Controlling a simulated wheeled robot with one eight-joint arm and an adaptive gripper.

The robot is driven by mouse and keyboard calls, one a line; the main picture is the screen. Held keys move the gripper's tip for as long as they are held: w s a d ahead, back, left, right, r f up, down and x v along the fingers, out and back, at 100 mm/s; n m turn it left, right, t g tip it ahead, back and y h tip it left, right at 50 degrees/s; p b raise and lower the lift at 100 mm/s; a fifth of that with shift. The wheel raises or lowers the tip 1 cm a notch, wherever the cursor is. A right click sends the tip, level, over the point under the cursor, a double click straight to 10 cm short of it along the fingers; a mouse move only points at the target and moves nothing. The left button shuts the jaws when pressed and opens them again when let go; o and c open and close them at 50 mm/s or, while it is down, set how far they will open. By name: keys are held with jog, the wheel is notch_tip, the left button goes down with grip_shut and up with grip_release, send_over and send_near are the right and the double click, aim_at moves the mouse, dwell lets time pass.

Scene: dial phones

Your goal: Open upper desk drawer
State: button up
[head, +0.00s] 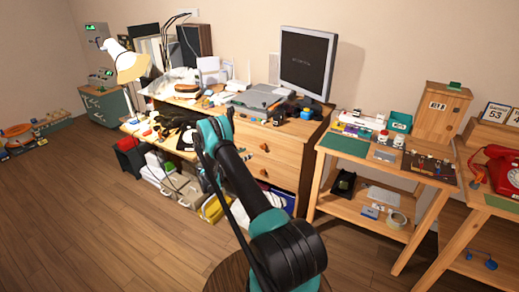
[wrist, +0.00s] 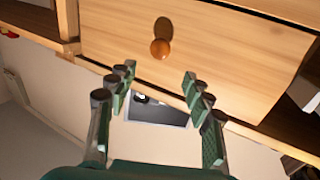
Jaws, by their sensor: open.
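The desk (head: 319,128) stands against the back wall in the head view. Its right side has a stack of light wood drawers (head: 283,158) with small round knobs. In the wrist view, a drawer front (wrist: 225,50) fills the upper middle, with a brown wooden knob (wrist: 160,48) on it. I cannot tell for sure which drawer this is. My gripper (wrist: 160,80) is open and empty. Its fingers lie below the knob in the picture, one to each side, and the knob is not between them. In the head view my arm hides the gripper and part of the drawers.
The desktop holds a monitor (head: 305,62), a lamp (head: 128,62) and clutter. A side table (head: 345,147) stands close to the right of the desk. Boxes and folders (head: 172,180) lie on the floor under the desk. The wooden floor (head: 90,220) at front left is clear.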

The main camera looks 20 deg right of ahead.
aim_at(261, 147)
jog(key=x, duration=1)
jog(key=shift+c, duration=0.6)
grip_shut()
